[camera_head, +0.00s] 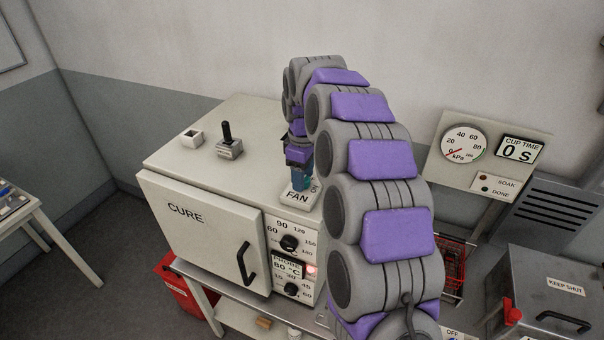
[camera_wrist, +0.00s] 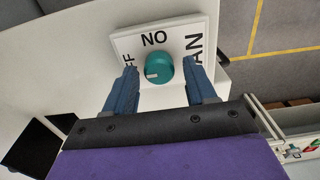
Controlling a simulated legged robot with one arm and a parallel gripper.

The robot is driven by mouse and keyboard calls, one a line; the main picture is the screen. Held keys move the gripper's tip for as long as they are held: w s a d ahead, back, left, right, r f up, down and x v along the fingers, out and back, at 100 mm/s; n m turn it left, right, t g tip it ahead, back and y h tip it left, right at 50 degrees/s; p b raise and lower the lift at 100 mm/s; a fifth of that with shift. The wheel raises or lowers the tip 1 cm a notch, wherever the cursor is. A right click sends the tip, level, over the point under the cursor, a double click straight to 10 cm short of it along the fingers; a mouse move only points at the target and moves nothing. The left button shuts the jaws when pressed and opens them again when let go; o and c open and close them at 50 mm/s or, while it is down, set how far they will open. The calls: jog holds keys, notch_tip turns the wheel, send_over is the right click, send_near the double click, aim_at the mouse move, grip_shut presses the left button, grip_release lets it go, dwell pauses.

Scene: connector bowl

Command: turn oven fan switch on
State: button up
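The fan switch is a round teal knob (camera_wrist: 158,67) on a white plate (camera_wrist: 188,28) marked OFF, ON and FAN, on top of the white oven (camera_head: 202,225). The plate's FAN label (camera_head: 297,197) also shows in the head view, where my gripper (camera_head: 300,176) hides most of the knob. In the wrist view, the knob's white mark lies at its lower left, towards the OFF side. My gripper (camera_wrist: 159,70) is open, with one blue finger on each side of the knob. A gap shows on both sides. I cannot tell how far down the fingertips reach.
A black toggle lever (camera_head: 226,133) and a small white block (camera_head: 192,138) stand on the oven top left of my gripper. Dials (camera_head: 290,243) are on the oven's front. A gauge panel (camera_head: 490,150) and a grey box (camera_head: 550,290) stand at right.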

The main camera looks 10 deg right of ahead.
jog(key=shift+d, duration=0.25)
jog(key=shift+c, duration=1.4)
jog(key=shift+a, duration=0.15)
jog(key=c, duration=0.6)
jog(key=shift+m, duration=0.3)
jog(key=m+b, duration=0.1)
jog(key=m, duration=0.3)
jog(key=shift+r, duration=0.1)
jog(key=m, duration=0.5)
jog(key=shift+b, duration=0.35)
jog(key=m, duration=0.4)
jog(key=shift+m, duration=2.1)
